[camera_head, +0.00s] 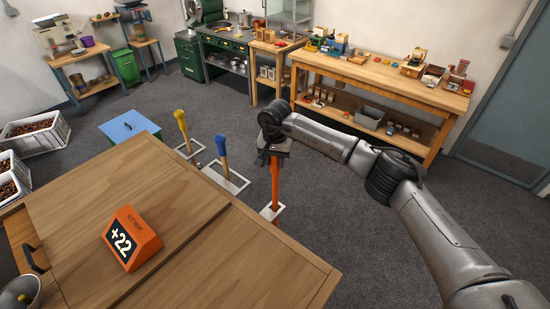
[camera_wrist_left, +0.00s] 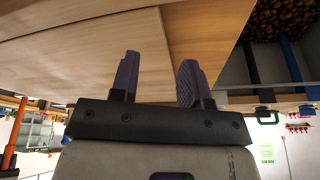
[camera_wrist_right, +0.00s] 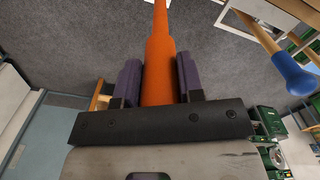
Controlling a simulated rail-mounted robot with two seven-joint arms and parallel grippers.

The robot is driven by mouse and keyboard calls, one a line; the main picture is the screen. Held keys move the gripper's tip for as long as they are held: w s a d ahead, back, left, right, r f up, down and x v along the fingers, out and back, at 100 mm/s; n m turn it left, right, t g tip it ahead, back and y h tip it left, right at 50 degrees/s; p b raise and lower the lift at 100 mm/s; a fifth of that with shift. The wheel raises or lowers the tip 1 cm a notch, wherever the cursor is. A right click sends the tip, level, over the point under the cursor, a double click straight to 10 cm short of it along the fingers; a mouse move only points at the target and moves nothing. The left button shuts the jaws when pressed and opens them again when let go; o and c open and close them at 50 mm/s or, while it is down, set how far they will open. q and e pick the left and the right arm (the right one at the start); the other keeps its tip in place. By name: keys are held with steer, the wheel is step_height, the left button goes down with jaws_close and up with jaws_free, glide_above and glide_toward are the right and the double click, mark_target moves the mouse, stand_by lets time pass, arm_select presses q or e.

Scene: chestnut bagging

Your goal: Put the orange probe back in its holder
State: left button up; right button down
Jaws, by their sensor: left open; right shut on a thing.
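The orange probe (camera_head: 275,180) stands upright at the right end of the row beyond the table, its lower end at a white-framed plate (camera_head: 270,211). My right gripper (camera_head: 273,152) is shut on the orange probe's upper part; in the right wrist view the orange handle (camera_wrist_right: 158,75) lies between the purple finger pads. Whether its tip sits inside the holder I cannot tell. My left gripper (camera_wrist_left: 160,82) is open and empty in the left wrist view, with a wooden surface behind it; it is not visible in the head view.
A blue-handled probe (camera_head: 221,148) and a yellow-handled probe (camera_head: 182,124) stand in similar plates to the left. An orange display reading +22 (camera_head: 145,232) sits on the wooden table (camera_head: 190,265). White crates of chestnuts (camera_head: 38,149) stand at far left.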

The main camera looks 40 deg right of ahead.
mark_target(275, 174)
arm_select(q)
steer(key=shift+d+f+b, duration=0.2)
steer(key=shift+f+b, duration=1.2)
steer(key=shift+f, duration=0.15)
arm_select(e)
steer(key=shift+f, duration=2.35)
arm_select(q)
steer(key=shift+f+b, duration=0.45)
steer(key=shift+f, duration=0.05)
arm_select(e)
steer(key=shift+f, duration=0.7)
arm_select(q)
steer(key=shift+a, duration=0.15)
arm_select(e)
steer(key=shift+f, duration=0.15)
arm_select(q)
steer(key=shift+a+f, duration=0.1)
arm_select(e)
steer(key=c, duration=1.1)
jaws_free()
arm_select(q)
steer(key=shift+d, duration=0.25)
arm_select(e)
steer(key=o, duration=0.4)
steer(key=shift+f, duration=0.1)
steer(key=shift+o, duration=0.2)
